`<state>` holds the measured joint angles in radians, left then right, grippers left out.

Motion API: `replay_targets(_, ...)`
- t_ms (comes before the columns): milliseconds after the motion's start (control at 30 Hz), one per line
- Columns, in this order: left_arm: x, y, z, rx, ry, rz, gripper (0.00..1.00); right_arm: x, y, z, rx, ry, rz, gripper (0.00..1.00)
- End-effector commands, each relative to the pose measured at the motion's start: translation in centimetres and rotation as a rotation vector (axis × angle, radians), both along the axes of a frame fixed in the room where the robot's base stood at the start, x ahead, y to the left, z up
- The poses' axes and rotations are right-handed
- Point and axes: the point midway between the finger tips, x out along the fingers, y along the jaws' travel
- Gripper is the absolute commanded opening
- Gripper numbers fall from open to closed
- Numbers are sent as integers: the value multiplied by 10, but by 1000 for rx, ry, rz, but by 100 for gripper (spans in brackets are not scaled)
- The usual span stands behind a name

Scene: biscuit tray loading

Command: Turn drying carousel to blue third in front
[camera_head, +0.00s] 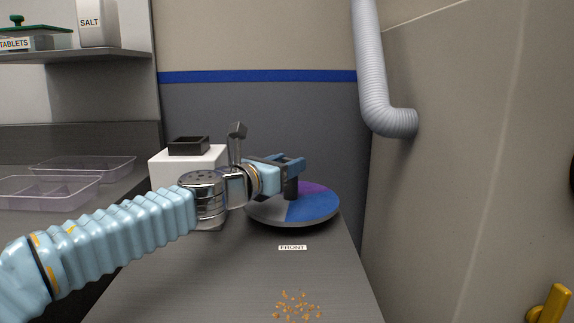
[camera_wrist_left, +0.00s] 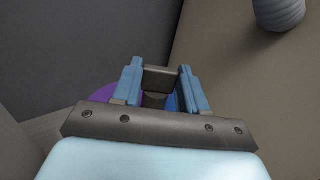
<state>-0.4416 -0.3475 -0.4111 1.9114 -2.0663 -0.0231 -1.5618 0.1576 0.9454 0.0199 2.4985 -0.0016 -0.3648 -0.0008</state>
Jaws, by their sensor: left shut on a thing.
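The drying carousel (camera_head: 318,207) is a round disc on the counter, with blue, purple and grey thirds. The blue third faces the front and right, purple is at the back, and grey is at the front left. My left gripper (camera_head: 296,163) is above the disc, shut on the dark upright knob (camera_head: 291,188) that rises from it. In the left wrist view the dark knob top (camera_wrist_left: 160,80) sits between the blue fingers. A small FRONT label (camera_head: 292,247) lies on the counter in front of the disc. My right gripper is not in view.
A white box (camera_head: 160,168) with a dark top stands left of the carousel, partly behind my arm. Orange crumbs (camera_head: 297,306) lie on the front counter. Clear plastic trays (camera_head: 50,190) are at the left. A grey hose (camera_head: 372,90) hangs at the back right.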

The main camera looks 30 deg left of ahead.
Motion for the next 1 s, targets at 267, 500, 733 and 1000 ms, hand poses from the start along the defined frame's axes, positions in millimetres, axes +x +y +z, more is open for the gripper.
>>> replay_targets(267, 0, 0, 0, -1, 0, 1, 68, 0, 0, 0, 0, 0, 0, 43)
replay_targets(500, 0, 0, 2, -1, 0, 1, 68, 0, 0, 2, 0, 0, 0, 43)
replay_targets(733, 1, 2, 37, 0, 1, 5, 68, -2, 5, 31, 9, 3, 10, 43)
replay_targets(1000, -31, -17, 74, 0, 0, 8, 68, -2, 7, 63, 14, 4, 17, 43)
